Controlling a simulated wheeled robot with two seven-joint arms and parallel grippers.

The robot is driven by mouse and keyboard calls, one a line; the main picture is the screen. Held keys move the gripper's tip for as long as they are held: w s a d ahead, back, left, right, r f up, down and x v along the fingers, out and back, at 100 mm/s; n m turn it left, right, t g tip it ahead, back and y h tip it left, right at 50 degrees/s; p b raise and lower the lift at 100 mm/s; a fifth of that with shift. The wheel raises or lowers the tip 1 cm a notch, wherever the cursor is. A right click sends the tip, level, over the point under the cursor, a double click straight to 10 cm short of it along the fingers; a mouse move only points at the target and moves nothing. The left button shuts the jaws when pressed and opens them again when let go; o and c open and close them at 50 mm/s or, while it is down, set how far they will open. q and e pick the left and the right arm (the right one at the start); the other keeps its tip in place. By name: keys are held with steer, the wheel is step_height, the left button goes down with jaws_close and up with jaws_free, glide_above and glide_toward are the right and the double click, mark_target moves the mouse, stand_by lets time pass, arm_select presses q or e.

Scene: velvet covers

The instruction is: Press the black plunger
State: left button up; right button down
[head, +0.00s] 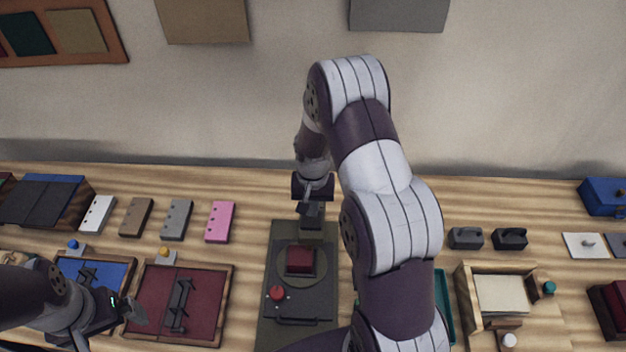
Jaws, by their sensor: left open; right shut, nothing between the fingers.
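A dark press-like device (258,310) stands at the centre of the table, with a round plate bearing a dark red block (300,260). A red knob (277,293) and a black bar handle (297,321) are at its front. My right gripper (311,212) is shut and empty, pointing down at the dark upright part at the back of the device. I cannot tell whether it touches that part. The black plunger cannot be told apart clearly there; the gripper may cover it. My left gripper (138,312) is open at the lower left, by the left edge of the red-lined tray (205,290).
A blue-lined tray (100,272) lies left of the red-lined one. Behind stand white, brown, grey and pink blocks (220,222). Right of my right arm are two dark handled blocks (510,238), a wooden box (500,292) and a blue case (603,197). A wall rises behind.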

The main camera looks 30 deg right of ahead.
steer(key=r, duration=0.2)
steer(key=r+b, duration=0.1)
steer(key=r, duration=0.1)
steer(key=shift+s+a+r, duration=0.1)
steer(key=shift+s+r, duration=0.05)
steer(key=shift+s, duration=0.05)
arm_select(q)
steer(key=f, duration=0.1)
steer(key=f+b, duration=0.1)
steer(key=f, duration=0.1)
steer(key=shift+s+a+f, duration=0.1)
steer(key=shift+s+f, duration=0.1)
steer(key=shift+s, duration=0.1)
arm_select(e)
step_height(320, 180, up, 5)
steer(key=shift+w+r, duration=0.1)
arm_select(q)
steer(key=shift+w, duration=0.1)
arm_select(e)
steer(key=shift+w, duration=0.1)
